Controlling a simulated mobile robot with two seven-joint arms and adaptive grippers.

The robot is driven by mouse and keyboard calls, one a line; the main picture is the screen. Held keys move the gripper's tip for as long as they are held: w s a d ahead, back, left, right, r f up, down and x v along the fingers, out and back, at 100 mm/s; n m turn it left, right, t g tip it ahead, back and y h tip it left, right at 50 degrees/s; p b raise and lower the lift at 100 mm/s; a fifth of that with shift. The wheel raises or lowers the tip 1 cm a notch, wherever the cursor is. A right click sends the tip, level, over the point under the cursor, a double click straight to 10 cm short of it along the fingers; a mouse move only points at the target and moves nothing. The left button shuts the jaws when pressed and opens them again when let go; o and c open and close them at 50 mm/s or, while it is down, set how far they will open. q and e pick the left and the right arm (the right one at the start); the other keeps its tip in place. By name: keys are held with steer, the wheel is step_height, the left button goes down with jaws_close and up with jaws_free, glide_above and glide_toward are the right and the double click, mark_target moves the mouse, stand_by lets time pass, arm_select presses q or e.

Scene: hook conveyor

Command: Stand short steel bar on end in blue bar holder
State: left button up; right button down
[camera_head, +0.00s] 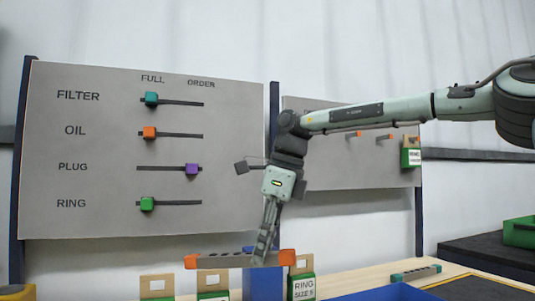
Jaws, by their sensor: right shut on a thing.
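My right gripper (263,254), on the arm coming in from the right, points down and is shut on a grey steel bar with orange ends (224,261). The bar lies about level across the fingers, not on end. A blue upright block (263,284), possibly the blue bar holder, stands behind and below the bar; its top is partly hidden and I cannot tell whether it has an opening. Another bar, grey with teal ends (415,273), lies on the table to the right. I cannot tell from this view which bar is the short one. My left gripper is out of view.
Card-topped green boxes (302,288) stand along the front, one labelled RING SIZE 5. A blue edge (380,293) and dark mat (470,288) lie at the lower right. A slider board (100,150) stands behind. A green bin (519,232) is at far right.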

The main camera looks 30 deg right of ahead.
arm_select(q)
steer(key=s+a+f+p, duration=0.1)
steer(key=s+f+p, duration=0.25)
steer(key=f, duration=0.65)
arm_select(e)
steer(key=w+d+r+n+t+h, duration=0.3)
steer(key=w+d+r+n+t, duration=0.3)
steer(key=r+n, duration=0.45)
steer(key=w+d+r+n+t+h, duration=0.2)
steer(key=w+d+r+n+t, duration=0.5)
steer(key=n, duration=0.7)
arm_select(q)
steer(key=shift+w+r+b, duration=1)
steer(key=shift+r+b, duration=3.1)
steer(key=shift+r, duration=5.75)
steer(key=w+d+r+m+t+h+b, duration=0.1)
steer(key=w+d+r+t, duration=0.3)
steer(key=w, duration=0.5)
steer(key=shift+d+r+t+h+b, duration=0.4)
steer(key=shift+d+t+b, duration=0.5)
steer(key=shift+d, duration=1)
arm_select(e)
step_height(320, 180, down, 14)
steer(key=w+a+g, duration=0.1)
steer(key=g, duration=0.1)
steer(key=shift+w+r, duration=0.2)
steer(key=shift+w, duration=0.2)
